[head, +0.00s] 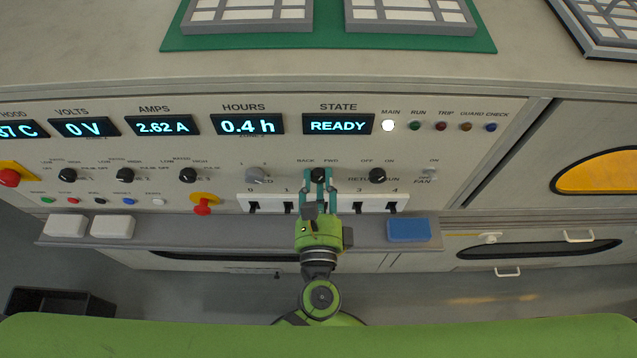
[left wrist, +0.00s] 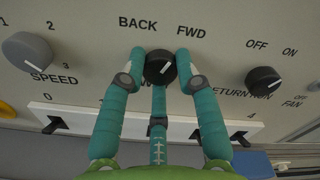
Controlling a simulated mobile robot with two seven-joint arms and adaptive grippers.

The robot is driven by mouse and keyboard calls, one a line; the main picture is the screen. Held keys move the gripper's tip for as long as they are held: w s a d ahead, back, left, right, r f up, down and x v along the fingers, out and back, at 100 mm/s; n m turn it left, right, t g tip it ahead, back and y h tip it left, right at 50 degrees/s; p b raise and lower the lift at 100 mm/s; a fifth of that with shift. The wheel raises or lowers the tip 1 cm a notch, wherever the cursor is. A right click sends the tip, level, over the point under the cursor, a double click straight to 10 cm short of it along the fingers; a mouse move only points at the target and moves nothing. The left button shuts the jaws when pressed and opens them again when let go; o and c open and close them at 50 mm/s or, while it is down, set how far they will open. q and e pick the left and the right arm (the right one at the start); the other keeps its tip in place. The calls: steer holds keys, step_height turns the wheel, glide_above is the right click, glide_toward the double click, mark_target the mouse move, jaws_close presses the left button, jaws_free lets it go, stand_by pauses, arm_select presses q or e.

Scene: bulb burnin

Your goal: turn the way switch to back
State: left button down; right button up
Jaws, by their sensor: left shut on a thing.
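The way switch is a round black knob (left wrist: 160,67) between the BACK and FWD labels; it also shows in the head view (head: 318,175). Its white mark appears slanted up to the right, toward the FWD side. My left gripper (left wrist: 160,72) has its teal fingers on both sides of the knob and is shut on it. In the head view the left gripper (head: 318,182) reaches up to the panel from below. The label under the knob is mostly hidden by the fingers. My right gripper is not in view.
A grey speed knob (left wrist: 27,52) is left of the switch and a black OFF/ON knob (left wrist: 263,80) is right of it. A white strip of black levers (head: 270,205) lies just below. The STATE display (head: 338,125) reads READY. A blue block (head: 408,230) sits on the ledge.

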arm_select(q)
steer(key=n+b, duration=0.4)
steer(key=n, duration=0.1)
steer(key=shift+f+b, duration=0.35)
steer(key=shift+b, duration=0.05)
steer(key=n+b, duration=0.2)
steer(key=n, duration=0.1)
steer(key=shift+d+r+b, duration=0.1)
steer(key=shift+b, duration=0.3)
steer(key=shift+r+n+b, duration=0.15)
steer(key=shift+n+b, duration=0.65)
steer(key=shift+n, duration=0.4)
steer(key=c, duration=0.9)
jaws_free()
steer(key=shift+r, duration=0.1)
steer(key=shift+s, duration=0.15)
steer(key=s, duration=1.1)
steer(key=shift+s, duration=0.4)
